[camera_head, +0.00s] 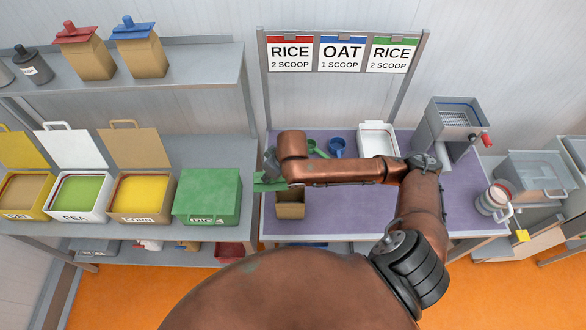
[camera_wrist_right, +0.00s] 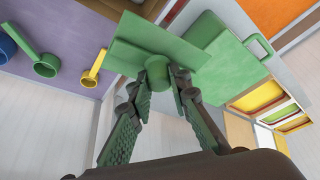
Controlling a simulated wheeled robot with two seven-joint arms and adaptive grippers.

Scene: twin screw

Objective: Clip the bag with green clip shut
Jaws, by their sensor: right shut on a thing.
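The green clip (camera_head: 268,184) is a flat plate with a round knob. In the right wrist view the clip (camera_wrist_right: 150,48) fills the upper middle. My right gripper (camera_wrist_right: 157,75) is shut on its knob. In the head view my right gripper (camera_head: 270,164) is at the left end of the purple table, partly hidden by my arm. The open brown bag (camera_head: 290,210) stands upright just below and right of the clip in the picture. The clip is apart from the bag's front; my arm hides part of the bag's top. My left gripper is not in view.
A closed green bin (camera_head: 207,195) stands just left of the clip. A green scoop (camera_head: 316,148), a blue scoop (camera_head: 337,147) and a white tray (camera_head: 378,140) are behind my arm. Two clipped bags, red (camera_head: 87,58) and blue (camera_head: 140,57), stand on the shelf. The purple table's front is clear.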

